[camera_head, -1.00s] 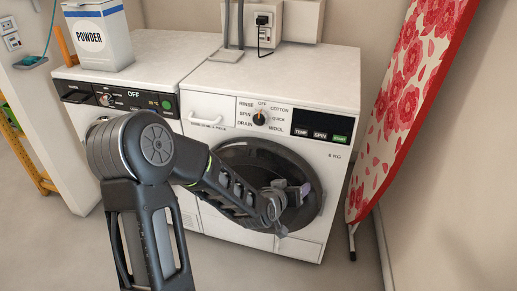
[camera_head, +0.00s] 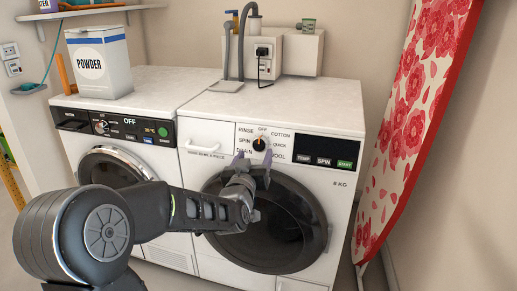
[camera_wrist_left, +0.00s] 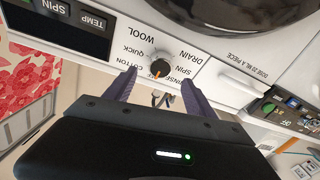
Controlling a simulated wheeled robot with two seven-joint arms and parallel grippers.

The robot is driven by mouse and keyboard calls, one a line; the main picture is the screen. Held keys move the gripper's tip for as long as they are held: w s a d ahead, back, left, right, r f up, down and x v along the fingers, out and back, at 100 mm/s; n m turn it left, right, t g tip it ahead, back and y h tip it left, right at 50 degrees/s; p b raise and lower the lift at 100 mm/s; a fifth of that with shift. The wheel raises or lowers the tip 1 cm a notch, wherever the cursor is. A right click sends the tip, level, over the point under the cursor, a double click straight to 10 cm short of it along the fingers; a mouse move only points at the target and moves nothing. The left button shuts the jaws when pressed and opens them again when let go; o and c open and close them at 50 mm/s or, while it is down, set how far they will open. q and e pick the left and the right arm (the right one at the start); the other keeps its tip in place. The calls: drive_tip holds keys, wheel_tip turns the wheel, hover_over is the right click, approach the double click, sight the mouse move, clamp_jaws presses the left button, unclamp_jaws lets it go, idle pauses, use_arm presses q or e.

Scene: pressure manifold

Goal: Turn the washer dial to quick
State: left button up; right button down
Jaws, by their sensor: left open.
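The washer dial (camera_head: 260,144) is a round dark knob with an orange mark, on the white panel of the right-hand washer (camera_head: 345,125). Its orange mark points up at OFF; QUICK (camera_head: 279,145) is printed to its right. My left gripper (camera_head: 253,160) is open just below the dial in the head view, its fingers apart and pointing up at the panel. In the left wrist view, turned upside down, the dial (camera_wrist_left: 160,68) shows between the two fingertips (camera_wrist_left: 158,73). I cannot tell whether they touch it. My right gripper is out of view.
The round dark door (camera_head: 285,225) lies below the panel, partly behind my left arm. A second washer (camera_head: 120,120) with a powder box (camera_head: 100,65) on it stands to the left. A floral ironing board (camera_head: 420,110) leans at the right.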

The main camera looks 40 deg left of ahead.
sight(259, 146)
use_arm(q)
drive_tip(key=x, duration=0.6)
drive_tip(key=shift+w, duration=0.1)
drive_tip(key=shift+c, duration=0.2)
drive_tip(key=c, duration=1.3)
drive_tip(key=shift+b, duration=0.3)
